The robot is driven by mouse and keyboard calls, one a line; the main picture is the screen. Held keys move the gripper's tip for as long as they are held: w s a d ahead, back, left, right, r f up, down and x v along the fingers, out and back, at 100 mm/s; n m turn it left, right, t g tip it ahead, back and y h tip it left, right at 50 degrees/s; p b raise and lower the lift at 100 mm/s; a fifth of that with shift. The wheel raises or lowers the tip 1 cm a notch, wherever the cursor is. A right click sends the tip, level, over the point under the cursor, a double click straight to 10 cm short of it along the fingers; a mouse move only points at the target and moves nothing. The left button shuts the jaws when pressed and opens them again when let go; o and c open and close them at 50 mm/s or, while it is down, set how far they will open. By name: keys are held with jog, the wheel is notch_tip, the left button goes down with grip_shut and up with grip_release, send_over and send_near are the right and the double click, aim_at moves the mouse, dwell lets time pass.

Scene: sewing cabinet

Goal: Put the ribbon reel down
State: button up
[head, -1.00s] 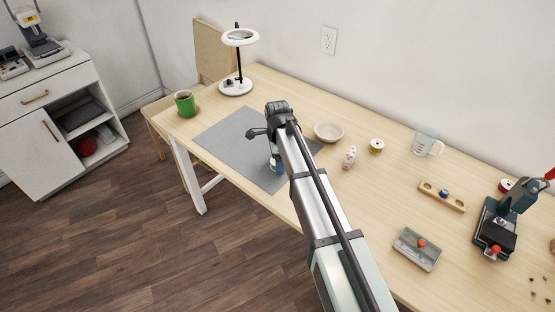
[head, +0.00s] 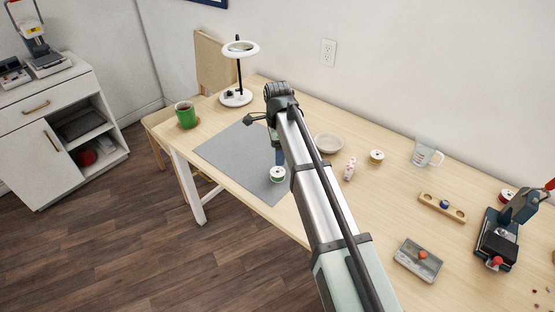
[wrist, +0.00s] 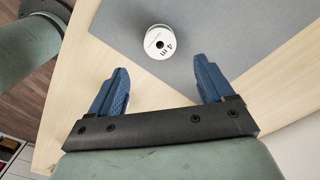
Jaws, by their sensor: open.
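The ribbon reel (head: 278,174), white with a green band, stands on the grey mat (head: 232,153) near its front edge. In the wrist view the reel (wrist: 154,46) shows its white end with "4 m" printed around a dark centre hole. My gripper (wrist: 161,66) is open, with its two blue fingers spread wide and nothing between them. The reel lies beyond the fingertips, apart from both. In the head view a blue finger (head: 279,156) shows just above the reel; my arm hides the rest of the gripper.
A beige bowl (head: 328,143), a patterned spool (head: 350,168) and a yellow reel (head: 376,157) stand right of my arm. The mat's left part is clear.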

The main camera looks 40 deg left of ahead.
jog(key=shift+r, duration=1.15)
jog(key=shift+o, duration=0.5)
